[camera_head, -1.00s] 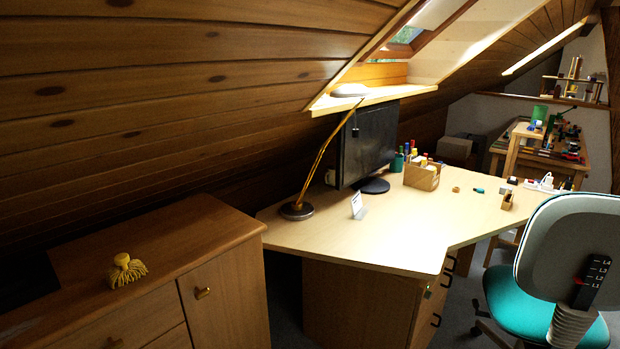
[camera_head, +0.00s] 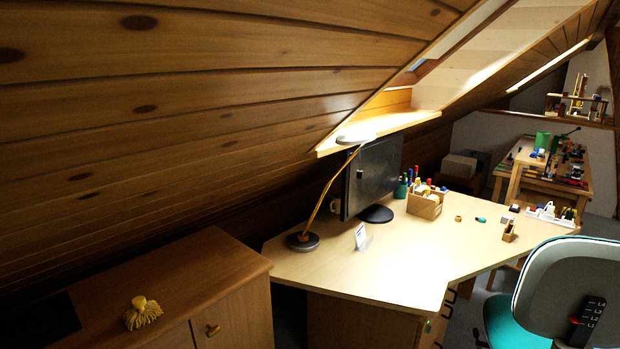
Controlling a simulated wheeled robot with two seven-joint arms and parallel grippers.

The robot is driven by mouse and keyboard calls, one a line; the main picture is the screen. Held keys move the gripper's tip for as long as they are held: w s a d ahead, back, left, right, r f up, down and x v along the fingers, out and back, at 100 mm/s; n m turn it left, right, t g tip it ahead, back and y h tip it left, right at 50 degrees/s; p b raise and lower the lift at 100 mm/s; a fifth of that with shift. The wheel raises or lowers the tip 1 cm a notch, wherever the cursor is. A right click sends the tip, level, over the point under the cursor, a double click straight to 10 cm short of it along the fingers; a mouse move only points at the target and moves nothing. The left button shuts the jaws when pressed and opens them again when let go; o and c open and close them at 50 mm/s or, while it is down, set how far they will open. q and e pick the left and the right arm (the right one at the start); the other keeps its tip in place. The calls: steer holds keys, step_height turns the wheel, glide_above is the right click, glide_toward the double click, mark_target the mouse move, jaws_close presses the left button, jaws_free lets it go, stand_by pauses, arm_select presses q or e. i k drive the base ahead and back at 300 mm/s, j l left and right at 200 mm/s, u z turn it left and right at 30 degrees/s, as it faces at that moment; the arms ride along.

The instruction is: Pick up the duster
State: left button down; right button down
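The yellow duster (camera_head: 143,312) lies on top of the wooden cabinet (camera_head: 215,262) at the lower left. It has a round knob and a fringe of yellow strands spread towards the lower right. Nothing touches it from above. Neither of my grippers shows in the head view.
A light wooden desk (camera_head: 400,262) stands to the right of the cabinet, with a lamp (camera_head: 303,241), a monitor (camera_head: 372,175) and a pen box (camera_head: 425,204) on it. A teal office chair (camera_head: 570,290) stands at the lower right. The sloped wooden ceiling (camera_head: 150,120) comes down low behind the cabinet.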

mark_target(142, 311)
steer(key=u, duration=1.3)
